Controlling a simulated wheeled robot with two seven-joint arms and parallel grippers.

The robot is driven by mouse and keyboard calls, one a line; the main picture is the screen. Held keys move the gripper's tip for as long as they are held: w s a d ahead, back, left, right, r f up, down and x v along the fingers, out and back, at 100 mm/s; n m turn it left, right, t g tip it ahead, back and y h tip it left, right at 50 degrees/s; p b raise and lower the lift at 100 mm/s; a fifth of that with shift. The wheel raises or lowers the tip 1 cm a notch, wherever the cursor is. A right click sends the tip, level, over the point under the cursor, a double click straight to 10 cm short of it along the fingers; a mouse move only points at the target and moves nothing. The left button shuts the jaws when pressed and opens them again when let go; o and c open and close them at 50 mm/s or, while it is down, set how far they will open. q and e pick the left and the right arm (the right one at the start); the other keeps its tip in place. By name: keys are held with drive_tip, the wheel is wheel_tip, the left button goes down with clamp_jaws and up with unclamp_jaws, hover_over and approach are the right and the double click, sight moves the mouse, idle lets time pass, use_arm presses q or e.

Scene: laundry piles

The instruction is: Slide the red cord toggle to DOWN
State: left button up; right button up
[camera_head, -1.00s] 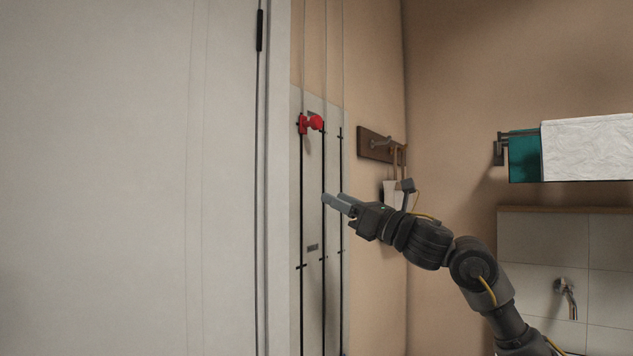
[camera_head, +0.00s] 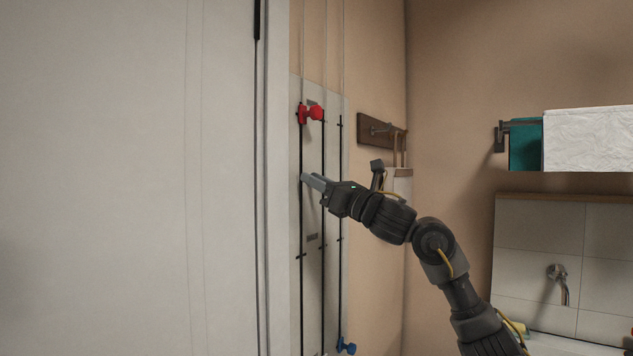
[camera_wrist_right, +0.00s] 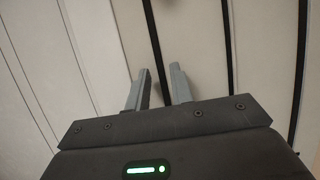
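The red cord toggle (camera_head: 311,114) sits high on the leftmost dark cord track (camera_head: 301,215) of a pale wall panel (camera_head: 312,283). My right gripper (camera_head: 309,179) is below the toggle, in front of the panel near that track, and apart from the toggle. In the right wrist view my right gripper (camera_wrist_right: 160,88) shows its two fingers with a gap between them and nothing held. A dark track (camera_wrist_right: 153,45) runs down toward that gap in the same view. The toggle does not show in the wrist view. My left gripper is not in view.
A blue toggle (camera_head: 346,348) sits low on the right track. A wooden hook board (camera_head: 378,137) is on the wall right of the panel. A white door (camera_head: 130,180) stands left. A towel rail with a white towel (camera_head: 588,140) and a tap (camera_head: 560,280) are at right.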

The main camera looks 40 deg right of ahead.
clamp_jaws()
idle(0.3)
drive_tip(key=shift+c, duration=1.9)
unclamp_jaws()
drive_tip(key=o, duration=1)
drive_tip(key=shift+o, duration=0.2)
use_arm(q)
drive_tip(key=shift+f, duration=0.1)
use_arm(e)
drive_tip(key=shift+f, duration=0.1)
use_arm(q)
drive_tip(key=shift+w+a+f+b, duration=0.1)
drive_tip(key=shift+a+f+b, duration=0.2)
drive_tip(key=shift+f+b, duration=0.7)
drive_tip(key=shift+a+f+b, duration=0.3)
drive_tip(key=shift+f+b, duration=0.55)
drive_tip(key=shift+b, duration=0.1)
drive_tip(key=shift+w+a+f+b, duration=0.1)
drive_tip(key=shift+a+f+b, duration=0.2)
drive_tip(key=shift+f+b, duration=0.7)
use_arm(e)
drive_tip(key=v, duration=1)
drive_tip(key=shift+s, duration=0.35)
